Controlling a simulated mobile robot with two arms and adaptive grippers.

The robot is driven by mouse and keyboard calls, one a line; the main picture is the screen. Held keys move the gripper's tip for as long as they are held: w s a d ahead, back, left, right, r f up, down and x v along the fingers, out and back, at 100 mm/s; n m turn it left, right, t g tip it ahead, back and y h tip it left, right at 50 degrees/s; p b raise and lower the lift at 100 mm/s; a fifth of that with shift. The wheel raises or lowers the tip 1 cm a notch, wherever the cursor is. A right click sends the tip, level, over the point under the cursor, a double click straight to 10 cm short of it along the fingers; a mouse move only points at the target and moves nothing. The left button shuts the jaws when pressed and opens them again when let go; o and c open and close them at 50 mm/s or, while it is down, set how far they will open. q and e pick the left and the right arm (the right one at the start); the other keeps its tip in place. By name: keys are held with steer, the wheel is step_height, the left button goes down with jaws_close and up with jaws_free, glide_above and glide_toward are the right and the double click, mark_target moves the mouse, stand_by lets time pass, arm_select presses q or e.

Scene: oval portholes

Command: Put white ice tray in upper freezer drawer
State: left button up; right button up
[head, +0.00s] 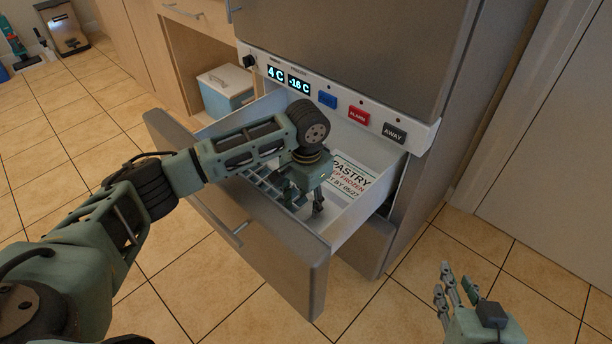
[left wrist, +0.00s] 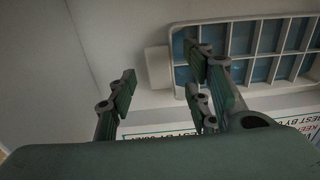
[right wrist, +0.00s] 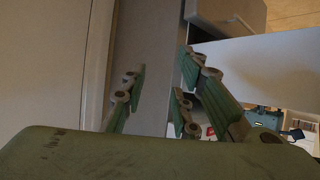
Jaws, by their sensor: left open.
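The white ice tray, with blue-looking cells, lies in the open upper freezer drawer (head: 312,262). In the left wrist view the ice tray (left wrist: 262,22) is at upper right, its end tab (left wrist: 157,67) between my fingers' directions. My left gripper (head: 303,200) reaches down inside the drawer beside the tray. In the left wrist view the left gripper (left wrist: 165,92) is open, one finger overlapping the tray's corner; contact cannot be told. The arm hides part of the tray in the head view. My right gripper (head: 452,290) is open and empty, outside the drawer at lower right.
A white pastry package (head: 352,182) lies in the drawer near the tray. The control panel (head: 340,100) is above the drawer. A blue cooler (head: 226,90) stands in a cabinet niche to the left. Tiled floor is free around the drawer.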

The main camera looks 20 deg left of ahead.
arm_select(q)
step_height(320, 180, up, 4)
steer(key=shift+r+p, duration=0.2)
steer(key=shift+p, duration=0.55)
steer(key=shift+d+r+p, duration=0.1)
steer(key=shift+r+p, duration=0.75)
steer(key=shift+r, duration=1.75)
arm_select(e)
steer(key=s+d+f+g+h, duration=0.1)
steer(key=s+d+f+g, duration=0.1)
steer(key=s+f+g, duration=0.2)
steer(key=s+d+f+g+h, duration=0.1)
steer(key=s+d+f+g, duration=0.2)
steer(key=s, duration=0.7)
steer(key=shift+s+f+g, duration=0.35)
steer(key=shift+f+g, duration=0.2)
steer(key=shift+g, duration=0.25)
